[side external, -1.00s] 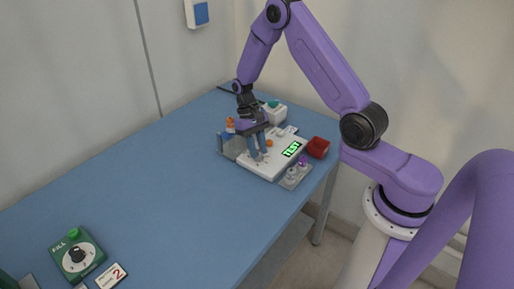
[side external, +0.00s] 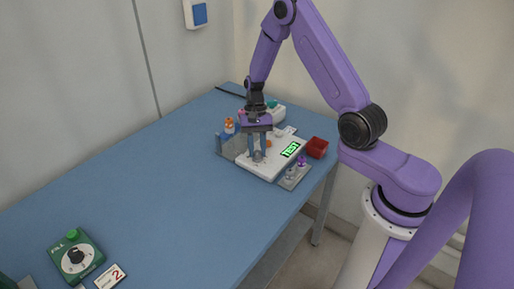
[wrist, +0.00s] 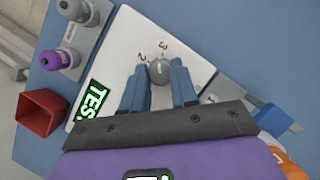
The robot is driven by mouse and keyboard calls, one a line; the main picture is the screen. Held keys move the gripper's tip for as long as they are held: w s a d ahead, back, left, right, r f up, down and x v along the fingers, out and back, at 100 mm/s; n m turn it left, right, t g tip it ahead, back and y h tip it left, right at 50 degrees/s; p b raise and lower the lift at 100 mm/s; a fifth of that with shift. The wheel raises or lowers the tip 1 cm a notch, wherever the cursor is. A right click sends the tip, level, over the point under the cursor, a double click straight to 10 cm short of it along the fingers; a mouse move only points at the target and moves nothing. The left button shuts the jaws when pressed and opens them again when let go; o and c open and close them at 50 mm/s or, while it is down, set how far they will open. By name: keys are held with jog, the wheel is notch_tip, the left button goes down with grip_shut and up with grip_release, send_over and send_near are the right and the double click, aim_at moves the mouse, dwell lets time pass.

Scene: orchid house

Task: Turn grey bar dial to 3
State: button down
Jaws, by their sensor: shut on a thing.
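The white panel (side external: 261,171) with a lit green TEST display (side external: 290,149) lies at the far end of the table. Its grey dial (wrist: 158,72) has a rounded knob with a pale mark, which points roughly toward the printed 2 and 3 in the wrist view; its exact setting is too small to tell. The digits 2 (wrist: 142,57) and 3 (wrist: 164,46) show beside the knob. My gripper (wrist: 160,82) is shut on the grey dial, one blue finger on each side. In the side view my gripper (side external: 259,156) points down at the panel, hiding most of the dial.
Bottles with orange tops (side external: 229,124) stand left. A green box with a black dial (side external: 76,256) and a card marked 2 (side external: 111,277) lie at front left. The table's middle is clear.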

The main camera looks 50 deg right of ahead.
jog(key=c, duration=0.9)
grip_release()
jog(key=v, duration=1.7)
jog(key=shift+w+d+r, duration=0.15)
jog(key=shift+r, duration=0.05)
